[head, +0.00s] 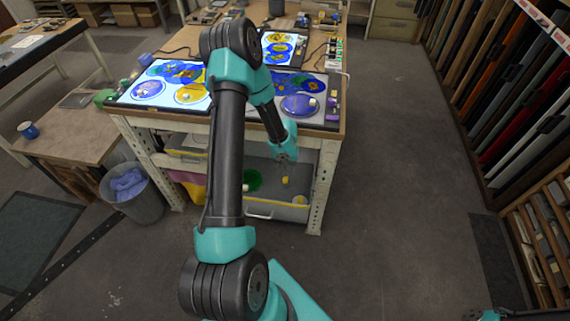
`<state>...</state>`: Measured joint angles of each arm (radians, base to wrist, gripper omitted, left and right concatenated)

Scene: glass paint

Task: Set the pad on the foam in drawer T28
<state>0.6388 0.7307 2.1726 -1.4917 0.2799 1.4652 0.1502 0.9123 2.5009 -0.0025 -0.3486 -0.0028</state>
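An open drawer (262,209) with a grey inside and a pale yellow front edge sticks out under the light table. Inside are a dark green round patch (253,180) and small yellowish pieces, one near the middle (286,181) and one by the front right (300,200). I cannot tell which of these is the pad or the foam, and no T28 label is readable. My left gripper (286,158) points down above the back right of this drawer. Its fingers are too small to read, and I see no held thing. My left arm covers the drawer's left part.
The light table carries glowing glass panels (150,90) with blue and yellow discs. A bin with blue cloth (128,184) stands left of the drawer. A blue mug (28,130) sits on a low wooden table. Racks of glass sheets (520,90) line the right; the floor between is clear.

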